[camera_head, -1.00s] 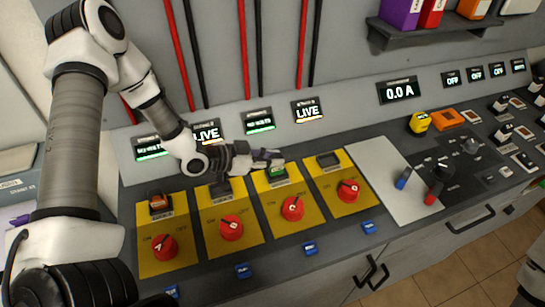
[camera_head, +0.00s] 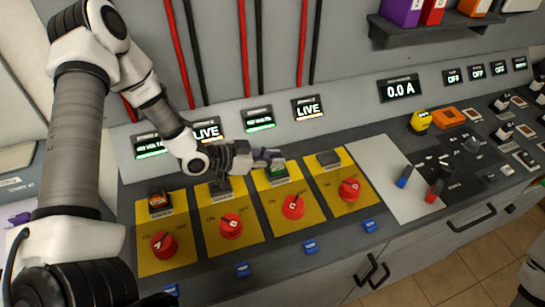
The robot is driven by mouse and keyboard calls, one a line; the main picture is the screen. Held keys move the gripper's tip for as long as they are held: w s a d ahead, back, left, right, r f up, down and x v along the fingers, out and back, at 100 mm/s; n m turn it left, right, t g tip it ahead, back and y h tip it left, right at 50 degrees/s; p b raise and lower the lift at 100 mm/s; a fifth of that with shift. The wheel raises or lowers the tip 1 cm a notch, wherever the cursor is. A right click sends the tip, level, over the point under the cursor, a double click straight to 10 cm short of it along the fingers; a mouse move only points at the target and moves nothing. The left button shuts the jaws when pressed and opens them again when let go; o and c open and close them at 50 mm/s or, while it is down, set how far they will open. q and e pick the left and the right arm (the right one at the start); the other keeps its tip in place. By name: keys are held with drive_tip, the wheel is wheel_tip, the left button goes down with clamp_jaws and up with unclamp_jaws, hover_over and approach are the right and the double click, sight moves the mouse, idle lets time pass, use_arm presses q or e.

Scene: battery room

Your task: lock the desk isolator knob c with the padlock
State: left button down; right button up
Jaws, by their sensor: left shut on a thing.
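A green-lit switch (camera_head: 277,173) is at the top of that plate. My left gripper (camera_head: 268,157) is at this switch, above knob c and apart from it. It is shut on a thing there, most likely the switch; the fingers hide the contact. A small yellow body (camera_head: 420,121) with a dark top, possibly the padlock, stands farther right on the desk. My right gripper is not in view.
Other red knobs (camera_head: 231,227) sit on the neighbouring yellow plates. The display (camera_head: 260,119) behind plate c is green-lit; its neighbours read LIVE. An orange box (camera_head: 448,117) stands beside the yellow body. A shelf (camera_head: 430,36) hangs above.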

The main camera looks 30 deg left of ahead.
use_arm(q)
drive_tip(key=shift+r, duration=0.15)
drive_tip(key=shift+r+p, duration=0.7)
drive_tip(key=shift+p, duration=0.1)
drive_tip(key=shift+f+b, duration=0.5)
drive_tip(key=shift+f, duration=0.2)
idle(0.8)
drive_tip(key=shift+r+p, duration=0.65)
drive_tip(key=shift+r, duration=0.05)
drive_tip(key=shift+f+b, duration=0.65)
drive_tip(key=shift+f, duration=0.2)
idle(0.4)
drive_tip(key=c, duration=1.3)
unclamp_jaws()
drive_tip(key=shift+r, duration=0.1)
